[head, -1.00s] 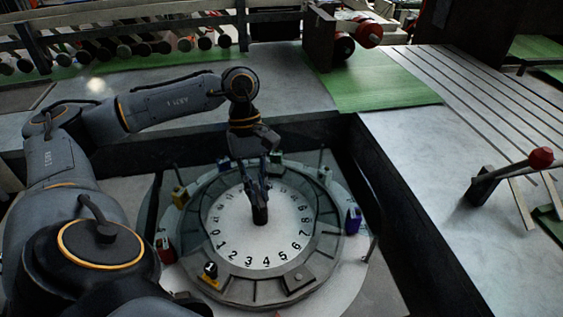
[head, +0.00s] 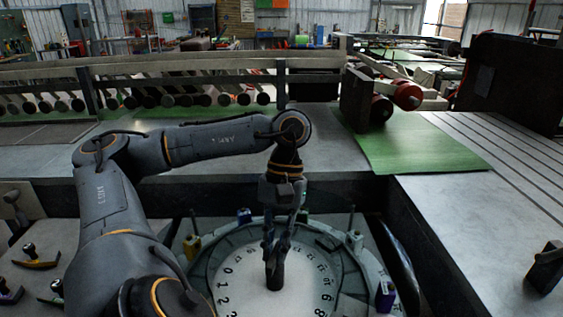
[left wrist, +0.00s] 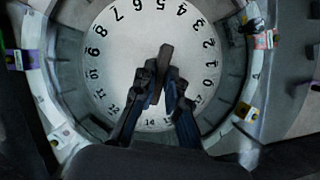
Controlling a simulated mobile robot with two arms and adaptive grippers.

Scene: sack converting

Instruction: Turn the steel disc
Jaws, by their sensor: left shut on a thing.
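The steel disc (head: 240,283) is a pale round plate with black numbers around its edge, set in a grey ring. In the left wrist view the disc (left wrist: 130,50) fills the middle of the picture. A dark upright handle (head: 275,274) stands at its centre; it shows as a dark bar (left wrist: 166,62) in the left wrist view. My left gripper (head: 274,250) reaches down from above and is shut on this handle, with one finger on each side. The lower part of the disc is cut off in the head view. My right gripper is not in view.
Small coloured blocks sit around the ring, among them a yellow one (head: 192,247) and a purple one (head: 386,296). A dark frame edge borders the disc pit. A green mat (head: 420,148) and red-ended rollers (head: 408,95) lie behind, at the right.

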